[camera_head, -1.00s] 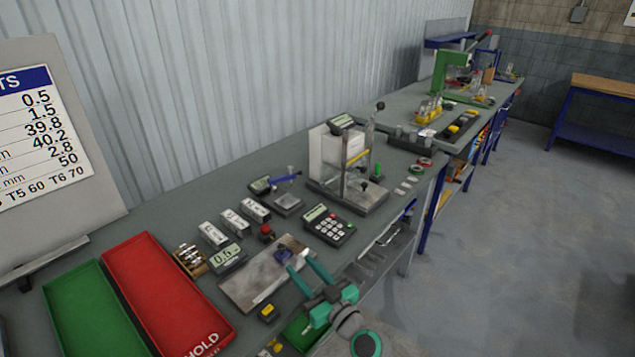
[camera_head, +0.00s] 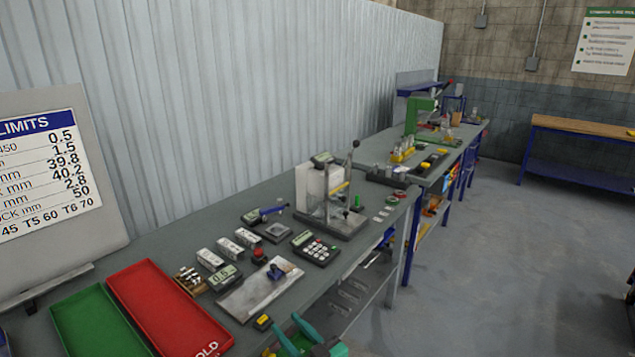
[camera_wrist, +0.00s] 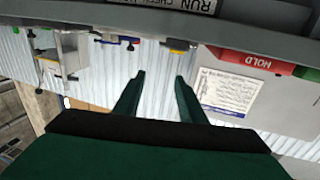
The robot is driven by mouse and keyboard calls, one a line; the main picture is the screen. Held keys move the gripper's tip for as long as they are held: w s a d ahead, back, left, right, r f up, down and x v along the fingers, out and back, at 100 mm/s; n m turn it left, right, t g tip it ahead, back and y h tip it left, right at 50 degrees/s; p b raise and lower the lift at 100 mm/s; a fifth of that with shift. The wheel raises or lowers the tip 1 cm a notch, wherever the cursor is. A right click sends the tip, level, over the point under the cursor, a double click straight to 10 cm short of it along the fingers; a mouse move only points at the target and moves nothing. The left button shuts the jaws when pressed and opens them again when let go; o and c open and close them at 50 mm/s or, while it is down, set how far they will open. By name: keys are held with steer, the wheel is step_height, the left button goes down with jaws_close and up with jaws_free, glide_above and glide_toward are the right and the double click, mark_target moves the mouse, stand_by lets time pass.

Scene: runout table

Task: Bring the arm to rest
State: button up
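My gripper (camera_head: 287,328) shows at the bottom edge of the head view, in front of the long grey table (camera_head: 165,240). A small blue part (camera_head: 276,272) sits on a grey metal plate (camera_head: 250,296), apart from my gripper.
A red tray (camera_head: 165,305) and a green tray (camera_head: 95,325) lie at the left. A keypad device (camera_head: 316,252) and a tall test stand (camera_head: 345,195) stand farther along. The floor (camera_head: 470,260) at the right is clear.

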steer(key=s+d+f+m+h, duration=0.2)
steer(key=s+f+m+h, duration=0.2)
steer(key=s+f, duration=0.55)
steer(key=s+d+f+m+h, duration=0.3)
steer(key=s+f+m+h, duration=0.15)
steer(key=s+f, duration=0.55)
steer(key=s+d+r+h, duration=0.1)
steer(key=s+r, duration=0.4)
steer(key=s, duration=0.7)
steer(key=s+r+t+h, duration=0.1)
steer(key=s+r, duration=0.4)
steer(key=s, duration=0.8)
steer(key=shift+s+d+n+h, duration=0.25)
steer(key=shift+d+n+h, duration=0.1)
steer(key=shift+h, duration=0.1)
